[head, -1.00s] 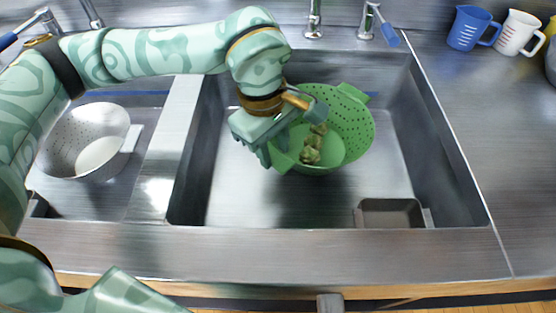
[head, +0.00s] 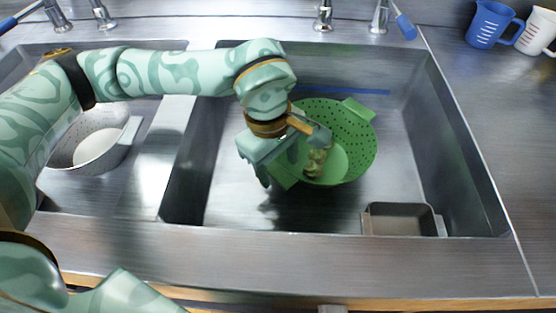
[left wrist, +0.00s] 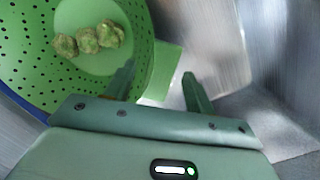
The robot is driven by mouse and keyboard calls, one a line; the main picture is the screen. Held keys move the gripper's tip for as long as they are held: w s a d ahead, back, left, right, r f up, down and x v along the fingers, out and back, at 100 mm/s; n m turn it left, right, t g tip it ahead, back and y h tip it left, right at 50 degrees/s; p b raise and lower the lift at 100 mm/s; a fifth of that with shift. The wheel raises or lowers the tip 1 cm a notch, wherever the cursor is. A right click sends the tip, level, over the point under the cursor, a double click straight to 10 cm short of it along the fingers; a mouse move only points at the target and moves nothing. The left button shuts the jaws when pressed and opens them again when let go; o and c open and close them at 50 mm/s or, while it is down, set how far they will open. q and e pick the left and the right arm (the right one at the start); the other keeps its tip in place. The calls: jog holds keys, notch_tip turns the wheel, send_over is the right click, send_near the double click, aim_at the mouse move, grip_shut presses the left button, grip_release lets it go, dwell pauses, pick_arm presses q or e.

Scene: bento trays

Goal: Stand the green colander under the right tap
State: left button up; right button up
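The green colander (head: 352,131) hangs tilted inside the right basin (head: 412,185), with a dark shadow below it. It also shows in the left wrist view (left wrist: 30,55). Several small green-brown pieces (left wrist: 90,38) lie in its bottom. My left gripper (head: 276,172) is at its near left rim. In the left wrist view the two fingers (left wrist: 160,78) stand apart on either side of the colander's handle tab (left wrist: 165,68) and appear to grip it. The right tap (head: 323,15) rises behind the right basin, beyond the colander. My right gripper is not in view.
A white colander (head: 93,148) stands in the left basin. A small grey box (head: 400,222) sits at the right basin's front right. A blue mug (head: 490,25) and a white mug (head: 536,34) stand on the right counter. The right basin's right side is open.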

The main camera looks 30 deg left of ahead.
pick_arm(q)
notch_tip(320, 180, up, 12)
jog(key=a+p, duration=0.1)
jog(key=p, duration=0.4)
jog(key=shift+a, duration=0.25)
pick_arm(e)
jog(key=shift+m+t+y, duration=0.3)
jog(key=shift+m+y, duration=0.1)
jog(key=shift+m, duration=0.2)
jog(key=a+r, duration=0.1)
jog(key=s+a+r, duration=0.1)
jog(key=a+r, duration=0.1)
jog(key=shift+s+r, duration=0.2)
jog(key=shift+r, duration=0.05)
